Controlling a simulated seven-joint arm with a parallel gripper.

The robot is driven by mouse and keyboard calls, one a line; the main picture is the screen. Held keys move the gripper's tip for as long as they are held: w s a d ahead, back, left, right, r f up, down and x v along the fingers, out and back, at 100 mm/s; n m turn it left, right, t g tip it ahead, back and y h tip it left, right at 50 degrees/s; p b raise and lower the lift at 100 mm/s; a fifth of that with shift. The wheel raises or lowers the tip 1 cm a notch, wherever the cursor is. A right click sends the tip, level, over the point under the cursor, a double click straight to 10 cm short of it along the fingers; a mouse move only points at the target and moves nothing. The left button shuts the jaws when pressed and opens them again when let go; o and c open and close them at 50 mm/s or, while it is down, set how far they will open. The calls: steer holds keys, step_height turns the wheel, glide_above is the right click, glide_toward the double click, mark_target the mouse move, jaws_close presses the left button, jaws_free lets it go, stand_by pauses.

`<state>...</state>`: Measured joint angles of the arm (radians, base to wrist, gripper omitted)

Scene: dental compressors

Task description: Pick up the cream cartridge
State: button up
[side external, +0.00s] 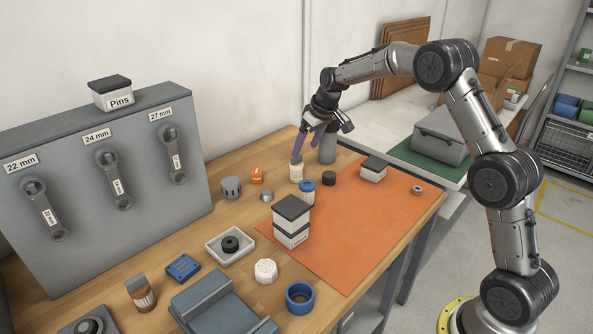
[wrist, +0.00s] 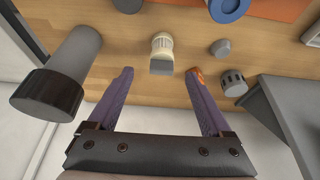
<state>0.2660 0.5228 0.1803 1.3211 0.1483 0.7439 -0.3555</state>
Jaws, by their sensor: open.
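The cream cartridge (side external: 296,173) stands on the wooden table, just left of the orange mat. In the wrist view the cream cartridge (wrist: 161,47) shows its ribbed cream body and a grey end. My gripper (side external: 305,152) is over the table with its purple fingers pointing down, one fingertip close above the cartridge in the side view. In the wrist view my gripper (wrist: 161,72) is open and empty. The cartridge lies between the two fingers sideways, just beyond the tips. I cannot tell whether a finger touches it.
A tall grey cylinder (side external: 327,147) stands close behind the gripper. An orange block (side external: 257,176), a grey ribbed part (side external: 231,188) and a small grey piece (side external: 266,196) are to the left.

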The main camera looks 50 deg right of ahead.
mark_target(298, 158)
steer(key=x, duration=0.8)
steer(key=shift+w+a, duration=0.15)
steer(key=shift+w, duration=0.2)
jaws_close()
